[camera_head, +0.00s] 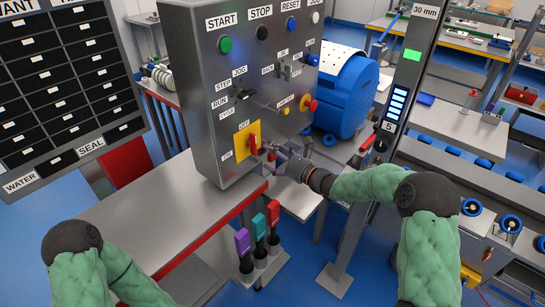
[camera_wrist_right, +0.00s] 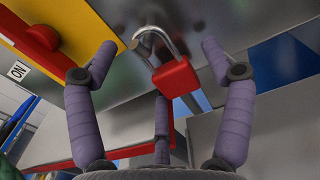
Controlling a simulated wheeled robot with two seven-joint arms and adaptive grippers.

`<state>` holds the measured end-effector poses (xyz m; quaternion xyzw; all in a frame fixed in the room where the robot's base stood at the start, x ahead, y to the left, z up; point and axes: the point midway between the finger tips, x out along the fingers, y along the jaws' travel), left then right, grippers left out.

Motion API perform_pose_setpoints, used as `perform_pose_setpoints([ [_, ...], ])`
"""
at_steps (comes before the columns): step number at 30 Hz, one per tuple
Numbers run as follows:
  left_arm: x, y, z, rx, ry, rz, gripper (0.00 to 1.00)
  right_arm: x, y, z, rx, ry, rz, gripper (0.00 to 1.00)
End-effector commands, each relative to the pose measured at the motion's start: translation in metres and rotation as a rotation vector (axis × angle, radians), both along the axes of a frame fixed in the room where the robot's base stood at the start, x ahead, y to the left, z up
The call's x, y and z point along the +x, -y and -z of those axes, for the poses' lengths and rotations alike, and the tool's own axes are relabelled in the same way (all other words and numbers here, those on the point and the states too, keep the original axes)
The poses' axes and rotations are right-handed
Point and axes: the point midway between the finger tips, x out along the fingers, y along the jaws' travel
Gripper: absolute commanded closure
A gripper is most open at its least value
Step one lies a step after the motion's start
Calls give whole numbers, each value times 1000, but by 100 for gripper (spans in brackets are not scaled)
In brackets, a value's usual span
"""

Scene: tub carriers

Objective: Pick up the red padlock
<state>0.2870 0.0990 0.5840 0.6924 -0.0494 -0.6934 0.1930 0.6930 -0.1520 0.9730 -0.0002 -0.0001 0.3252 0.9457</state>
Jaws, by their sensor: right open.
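The red padlock (camera_wrist_right: 176,78) shows in the right wrist view, with a silver shackle above its red body. It lies between the spread fingers of my right gripper (camera_wrist_right: 158,55), close in front of the grey control cabinet. The fingers appear apart from its body. What the shackle hangs on is not clear. In the head view my right gripper (camera_head: 284,157) is at the cabinet's lower front, right of the yellow switch plate (camera_head: 245,140). The padlock is small and partly hidden there. My left gripper is out of the frame; only my left arm shows.
The grey control cabinet (camera_head: 210,90) with buttons and knobs stands on a table (camera_head: 150,215). A red switch handle (camera_wrist_right: 43,38) sits left of the padlock. Purple, teal and red levers (camera_head: 258,226) stand below. A blue drum (camera_head: 345,95) is behind at right.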

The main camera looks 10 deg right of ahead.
Motion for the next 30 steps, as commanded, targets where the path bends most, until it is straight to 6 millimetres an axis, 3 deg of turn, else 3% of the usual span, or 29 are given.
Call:
perform_pose_setpoints([
  [2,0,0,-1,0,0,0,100,0,0,-1,0,0,0,18],
  [3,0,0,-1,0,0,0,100,0,0,-1,0,0,0,24],
  [9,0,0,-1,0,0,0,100,0,1,0,0,0,0,80],
  [10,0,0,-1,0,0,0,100,0,1,0,1,-1,0,83],
  [21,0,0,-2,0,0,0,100,-1,0,-2,0,0,0,84],
  [28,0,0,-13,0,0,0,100,0,1,-20,0,2,0,84],
  [30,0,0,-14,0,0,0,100,-9,9,-17,0,-3,3,84],
])
